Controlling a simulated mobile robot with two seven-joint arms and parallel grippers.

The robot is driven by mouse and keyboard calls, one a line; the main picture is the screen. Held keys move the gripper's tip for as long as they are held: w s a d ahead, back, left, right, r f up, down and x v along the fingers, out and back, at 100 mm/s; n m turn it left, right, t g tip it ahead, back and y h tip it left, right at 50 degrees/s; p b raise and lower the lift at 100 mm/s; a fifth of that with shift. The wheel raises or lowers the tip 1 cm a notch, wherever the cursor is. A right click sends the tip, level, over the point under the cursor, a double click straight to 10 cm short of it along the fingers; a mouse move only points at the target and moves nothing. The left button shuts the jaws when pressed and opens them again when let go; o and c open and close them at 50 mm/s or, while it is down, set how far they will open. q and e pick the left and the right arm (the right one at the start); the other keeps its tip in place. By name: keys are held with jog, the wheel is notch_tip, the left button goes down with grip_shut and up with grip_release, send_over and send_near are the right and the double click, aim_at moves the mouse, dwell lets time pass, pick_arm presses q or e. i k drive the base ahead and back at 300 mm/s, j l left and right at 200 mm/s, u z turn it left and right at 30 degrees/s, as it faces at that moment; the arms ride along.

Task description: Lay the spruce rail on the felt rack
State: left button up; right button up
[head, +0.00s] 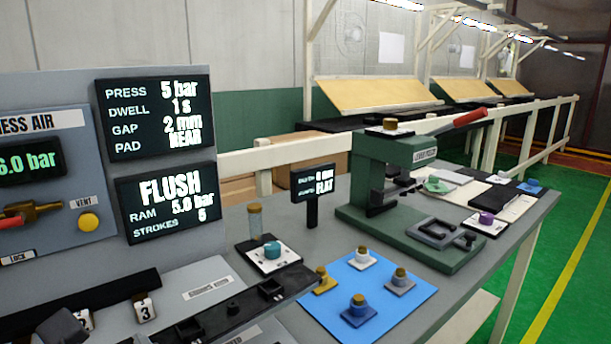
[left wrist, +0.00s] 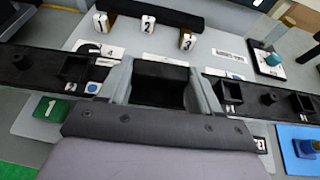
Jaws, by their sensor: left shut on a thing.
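My left gripper (left wrist: 160,86) is shut on the spruce rail, a long black bar (left wrist: 268,98) with square sockets and round posts, gripped near its middle. The rail crosses the left wrist view from side to side; its right part shows low in the head view (head: 232,308). I cannot tell its height above the bench. A dark strip (left wrist: 155,10) behind white-faced blocks numbered 1, 2 and 3 may be the felt rack; it also shows in the head view (head: 100,292). My right gripper is not in view.
A blue mat (head: 415,305) with several knobbed pieces lies by the rail's right end. A card with a teal knob (head: 272,250) and a small display (head: 312,181) stand behind it. A green press (head: 410,200) is farther right. A gauge panel (head: 50,200) rises at left.

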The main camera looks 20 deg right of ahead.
aim_at(448, 188)
jog(key=l+z, duration=0.1)
jog(key=l, duration=0.3)
jog(key=i+l+z, duration=0.1)
jog(key=l, duration=0.3)
jog(key=i+l+z, duration=0.1)
jog(key=l, duration=0.3)
jog(key=i+l+z, duration=0.1)
jog(key=l, duration=0.3)
jog(key=i+l+z, duration=0.1)
jog(key=l, duration=0.3)
jog(key=i+l, duration=0.1)
jog(key=l, duration=0.3)
jog(key=i+l, duration=0.15)
jog(key=l, duration=0.25)
jog(key=i+l, duration=0.1)
jog(key=l, duration=0.3)
jog(key=i+l, duration=0.15)
jog(key=l, duration=0.3)
jog(key=i+l, duration=0.1)
jog(key=l, duration=0.3)
jog(key=i+l, duration=0.1)
jog(key=l, duration=0.3)
jog(key=i+l+z, duration=0.1)
jog(key=l, duration=0.3)
jog(key=i+l, duration=0.2)
jog(key=l, duration=0.2)
